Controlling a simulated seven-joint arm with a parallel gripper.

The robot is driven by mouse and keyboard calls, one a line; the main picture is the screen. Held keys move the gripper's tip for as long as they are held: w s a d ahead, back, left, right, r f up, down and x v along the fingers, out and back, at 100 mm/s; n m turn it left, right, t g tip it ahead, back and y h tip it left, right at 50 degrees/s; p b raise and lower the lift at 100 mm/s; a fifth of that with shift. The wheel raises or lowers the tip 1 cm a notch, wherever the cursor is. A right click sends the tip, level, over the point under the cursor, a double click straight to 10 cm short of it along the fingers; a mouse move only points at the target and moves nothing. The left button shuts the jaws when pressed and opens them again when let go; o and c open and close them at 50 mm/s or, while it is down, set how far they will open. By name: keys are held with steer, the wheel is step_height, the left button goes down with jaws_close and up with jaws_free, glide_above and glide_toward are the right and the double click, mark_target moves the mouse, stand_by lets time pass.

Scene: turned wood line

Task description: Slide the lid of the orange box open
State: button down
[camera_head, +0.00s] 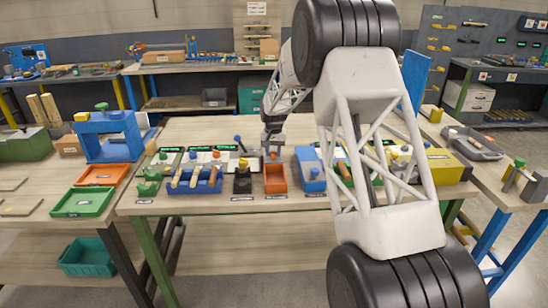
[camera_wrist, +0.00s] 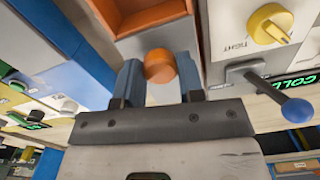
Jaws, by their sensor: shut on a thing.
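The orange box (camera_head: 276,181) stands near the front edge of the middle bench. Its open inside shows from above, and part of it also shows at the top of the wrist view (camera_wrist: 152,20). My gripper (camera_head: 273,151) is at the back end of the box. In the wrist view my gripper (camera_wrist: 160,80) has its two dark fingers on either side of a round orange knob (camera_wrist: 160,65), shut on it. A pale surface lies beneath the knob; I cannot tell how much of it is the lid. The fingers hide the knob's sides.
A black block (camera_head: 242,184) stands close left of the box, and a blue box (camera_head: 310,172) close right. A blue rack (camera_head: 195,182) with wooden handles is further left. In the wrist view a yellow knob (camera_wrist: 270,23) and a blue-tipped lever (camera_wrist: 296,109) are near the gripper's right.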

mark_target(273, 152)
steer(key=shift+w, duration=0.15)
steer(key=c, duration=0.7)
jaws_free()
steer(key=shift+c, duration=0.2)
steer(key=shift+r, duration=0.1)
steer(key=shift+r, duration=3.8)
